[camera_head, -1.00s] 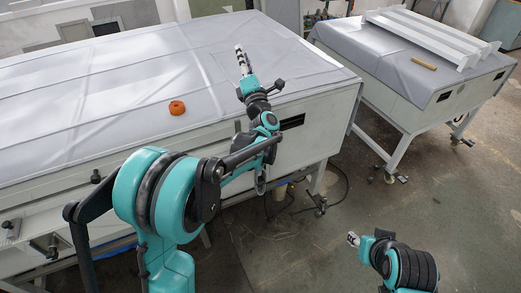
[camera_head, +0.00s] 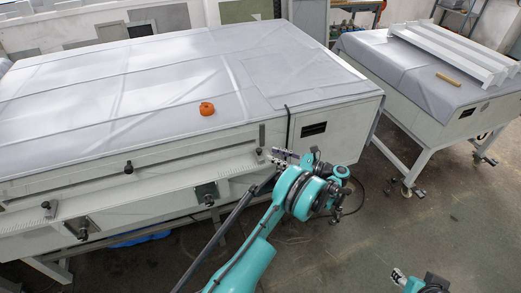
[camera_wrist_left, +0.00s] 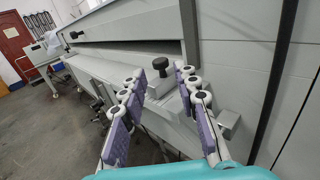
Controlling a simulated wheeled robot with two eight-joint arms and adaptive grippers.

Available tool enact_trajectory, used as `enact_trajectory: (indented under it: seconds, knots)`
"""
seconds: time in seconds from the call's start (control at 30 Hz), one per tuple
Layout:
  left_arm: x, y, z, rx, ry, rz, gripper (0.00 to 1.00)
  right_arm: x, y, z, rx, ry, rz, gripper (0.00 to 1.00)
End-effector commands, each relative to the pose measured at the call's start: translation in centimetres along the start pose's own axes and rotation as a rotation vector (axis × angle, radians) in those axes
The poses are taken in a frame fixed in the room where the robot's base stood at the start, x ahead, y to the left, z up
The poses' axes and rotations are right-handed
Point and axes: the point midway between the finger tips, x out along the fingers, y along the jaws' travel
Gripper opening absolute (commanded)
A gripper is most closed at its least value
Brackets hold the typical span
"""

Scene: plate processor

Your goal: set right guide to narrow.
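The right guide is a grey block (camera_wrist_left: 158,87) with a black knob (camera_wrist_left: 160,67) on top, seen in the left wrist view at the right end of the feed ledge. In the head view its knob (camera_head: 259,153) shows small beside my left gripper (camera_head: 282,157). In the left wrist view my left gripper (camera_wrist_left: 160,92) is open, its two purple-padded fingers apart, with the guide seen between and beyond the fingertips. I cannot tell whether they touch it. My right gripper (camera_head: 398,278) is at the bottom right of the head view, far from the machine; its opening is unclear.
The ledge (camera_head: 150,185) runs left along the machine's front, with another knobbed guide (camera_head: 48,208) at the far left. An orange ring-like object (camera_head: 207,108) lies on the machine's covered top (camera_head: 110,85). A second table (camera_head: 400,70) stands to the right, with floor between.

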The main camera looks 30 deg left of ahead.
Motion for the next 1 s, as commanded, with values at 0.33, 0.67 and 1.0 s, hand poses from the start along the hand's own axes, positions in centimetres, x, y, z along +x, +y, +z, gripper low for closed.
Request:
enact_trajectory:
  seconds: [0.33, 0.67, 1.0]
  knots:
    - [5.5, 0.1, -0.2, 0.000, 0.000, 0.004, 0.31, 1.1, 0.0, 0.8, 0.000, 0.000, 0.000, 0.40]
    - [7.5, 0.0, 0.0, 0.001, -0.001, 0.000, 0.31, 1.4, 0.0, 1.0, 0.000, 0.000, 0.000, 0.40]
    - [7.5, 0.0, 0.0, 0.001, -0.001, 0.000, 0.00, 1.3, 0.0, 1.0, 0.000, 0.000, 0.000, 0.40]
